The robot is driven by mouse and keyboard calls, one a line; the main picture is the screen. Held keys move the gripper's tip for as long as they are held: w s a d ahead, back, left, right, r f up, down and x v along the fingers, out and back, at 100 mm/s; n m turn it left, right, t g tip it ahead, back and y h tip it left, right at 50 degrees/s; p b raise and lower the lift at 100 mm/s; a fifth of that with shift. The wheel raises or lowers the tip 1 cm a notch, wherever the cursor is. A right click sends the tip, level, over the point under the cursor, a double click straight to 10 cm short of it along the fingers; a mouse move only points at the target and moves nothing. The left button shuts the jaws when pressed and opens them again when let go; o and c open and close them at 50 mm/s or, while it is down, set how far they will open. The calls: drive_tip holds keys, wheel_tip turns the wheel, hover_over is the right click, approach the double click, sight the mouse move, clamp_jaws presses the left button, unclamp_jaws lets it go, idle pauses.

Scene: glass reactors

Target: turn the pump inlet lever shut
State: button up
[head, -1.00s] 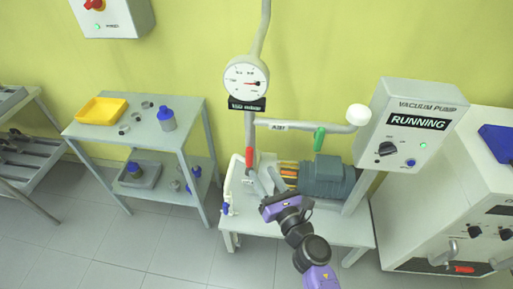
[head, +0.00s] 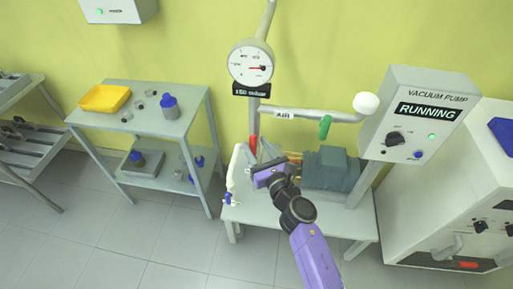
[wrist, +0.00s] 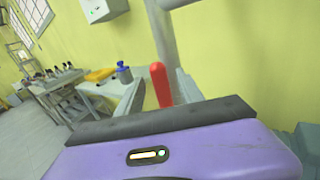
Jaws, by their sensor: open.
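The red lever (head: 253,143) hangs beside the vertical pipe below the gauge. In the wrist view its red handle (wrist: 160,85) stands upright just beyond my gripper, between the two fingers. My gripper (head: 259,152) is open, close in front of the lever in the head view. In the wrist view my grey fingers (wrist: 160,98) stand apart on either side of the handle. I cannot tell whether either finger touches it. The lever's lower end and pivot are hidden. A round gauge (head: 251,63) sits above on the pipe, with a dark display reading about 150 mbar.
A horizontal pipe labelled AIR (head: 290,113) with a green lever (head: 325,127) runs to the right. The vacuum pump box (head: 440,88) reads RUNNING. The pump motor (head: 328,170) stands on the bench right of my gripper. A side table (head: 150,124) holds a yellow tray (head: 105,98).

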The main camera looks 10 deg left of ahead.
clamp_jaws()
idle(1.5)
